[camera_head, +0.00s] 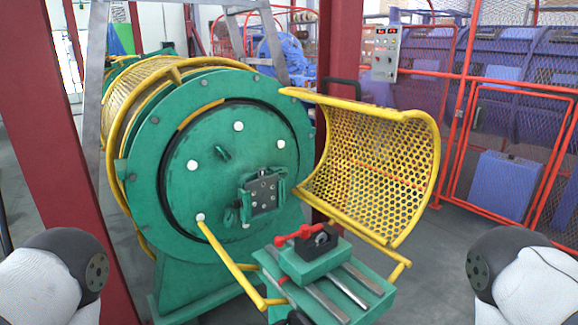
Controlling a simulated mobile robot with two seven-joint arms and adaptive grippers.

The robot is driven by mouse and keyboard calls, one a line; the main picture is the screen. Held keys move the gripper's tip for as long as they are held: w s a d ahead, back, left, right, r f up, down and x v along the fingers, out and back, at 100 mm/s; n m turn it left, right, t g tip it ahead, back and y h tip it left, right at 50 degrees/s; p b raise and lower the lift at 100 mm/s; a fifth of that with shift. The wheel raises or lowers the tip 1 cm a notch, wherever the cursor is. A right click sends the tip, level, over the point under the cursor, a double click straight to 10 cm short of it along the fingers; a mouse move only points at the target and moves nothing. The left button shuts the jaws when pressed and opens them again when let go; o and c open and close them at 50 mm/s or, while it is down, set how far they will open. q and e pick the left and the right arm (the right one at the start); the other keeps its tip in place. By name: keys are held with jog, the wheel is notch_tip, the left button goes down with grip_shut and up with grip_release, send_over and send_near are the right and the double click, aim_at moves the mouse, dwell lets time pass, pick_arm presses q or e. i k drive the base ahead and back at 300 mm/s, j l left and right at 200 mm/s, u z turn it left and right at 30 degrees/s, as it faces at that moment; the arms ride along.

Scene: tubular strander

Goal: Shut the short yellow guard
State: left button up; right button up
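The short yellow guard (376,165) is a curved perforated yellow panel with a tubular frame. It stands swung open to the right of the green round machine face (235,165), with its hollow side showing. A yellow tube runs below it around a small green carriage (325,275). My arms show only as white and dark links at the lower left and lower right edges, apart from the guard. Neither gripper is in view.
A red-handled clamp (305,238) sits on the carriage in front of the machine face. Dark red posts (337,60) stand behind and at left. A red mesh fence (510,150) and a control box (384,52) are at right. Grey floor is open at lower right.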

aim_at(385, 113)
jog(key=i+l, duration=0.35)
jog(key=i+l+u, duration=0.15)
jog(key=i+l, duration=0.25)
jog(key=l, duration=0.2)
jog(key=i+l, duration=0.35)
jog(key=l, duration=0.15)
jog(key=k+l+z, duration=0.1)
jog(key=l, duration=0.2)
